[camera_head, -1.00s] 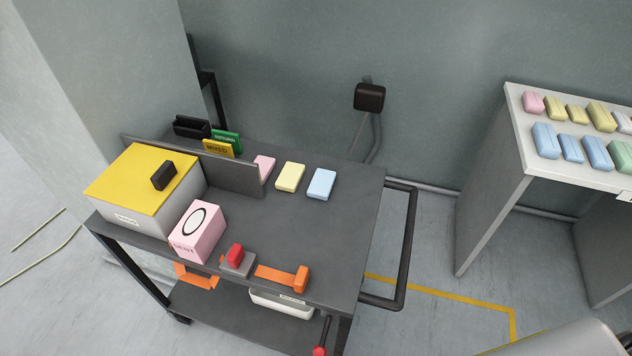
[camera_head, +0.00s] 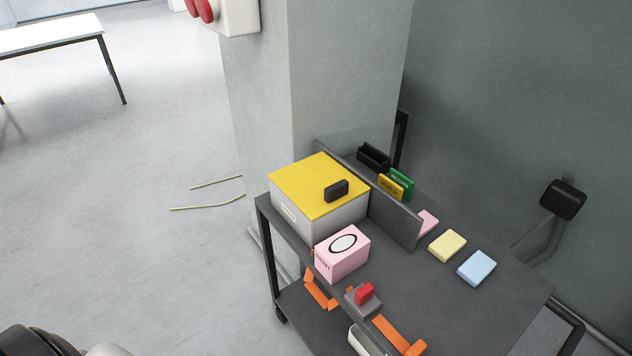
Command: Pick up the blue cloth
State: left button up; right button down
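I see no blue cloth that I can make out in this view. The only blue thing is a light blue block (camera_head: 477,268) with rounded edges, lying on the dark grey top of the cart (camera_head: 400,291) at the right. It looks like a soap bar or small pack rather than a cloth. Neither of my grippers shows; only a dark and pale rounded piece, probably of my own arm, enters at the bottom left corner.
The cart also bears a yellow-lidded box (camera_head: 320,186), a pink box (camera_head: 342,253), a yellow block (camera_head: 447,245), a red-topped grey piece (camera_head: 364,294) and an upright divider (camera_head: 395,219). A pillar (camera_head: 330,80) stands behind. Open floor lies left, with a white table (camera_head: 50,35) beyond.

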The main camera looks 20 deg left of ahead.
aim_at(477, 267)
jog(key=l+z, duration=0.35)
jog(key=l, duration=1.15)
jog(key=i, duration=0.05)
